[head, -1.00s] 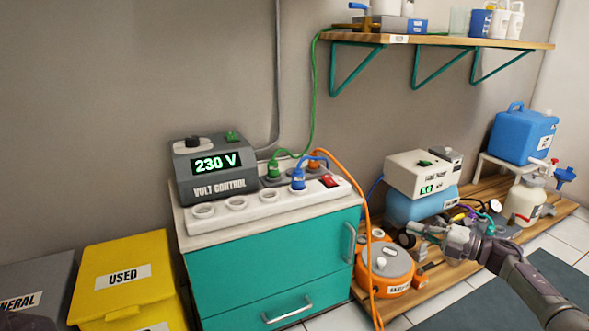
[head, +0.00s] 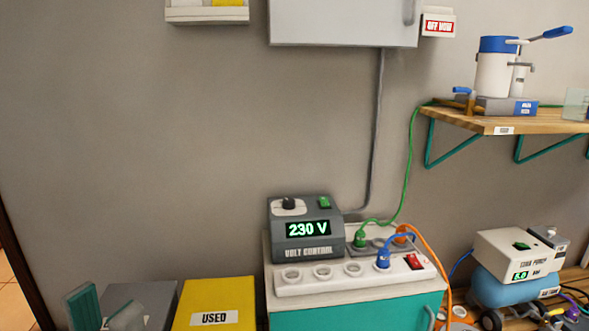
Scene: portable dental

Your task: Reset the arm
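My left gripper (head: 108,302) shows at the bottom left corner of the head view, in front of the grey bin. One teal-faced finger and one grey finger stand apart, with nothing seen between them. Its arm and lower parts are cut off by the frame. Greyish parts at the bottom right, by the blue tank, may be the tip of my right gripper (head: 537,314). They are small and cut off, so its fingers cannot be made out.
A yellow USED bin (head: 225,290) and a grey bin (head: 150,294) stand left of the teal cabinet (head: 370,313). The cabinet bears a volt control box (head: 305,243) reading 230 V and a socket strip (head: 340,282) with cords. A shelf (head: 470,120) juts out upper right.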

